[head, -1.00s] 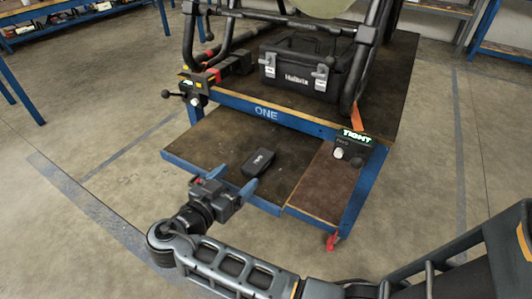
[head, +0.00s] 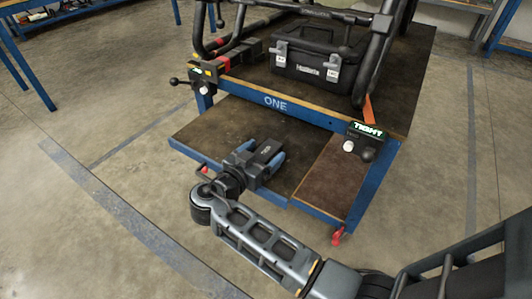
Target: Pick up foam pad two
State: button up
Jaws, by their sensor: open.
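A small black block (head: 267,147) with white lettering too small to read lies on the low brown shelf (head: 215,128) of the blue-framed bench. It is the only pad-like thing I see, and I take it for foam pad two. My gripper (head: 261,155) is at the shelf, its two blue fingers one on each side of the block. The jaws are open, and I cannot tell whether either finger touches the block. The gripper body hides the block's near end.
The upper deck (head: 408,75) marked ONE overhangs behind the shelf. It carries a black toolbox (head: 311,66) and a black tubular frame (head: 374,45). A TIGHT sign with knobs (head: 366,130) is at the right, above a brown panel (head: 328,185). The shelf's left part is bare.

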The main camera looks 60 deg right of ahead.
jog(key=shift+c, duration=0.3)
jog(key=c, duration=1.1)
jog(key=shift+o, duration=0.2)
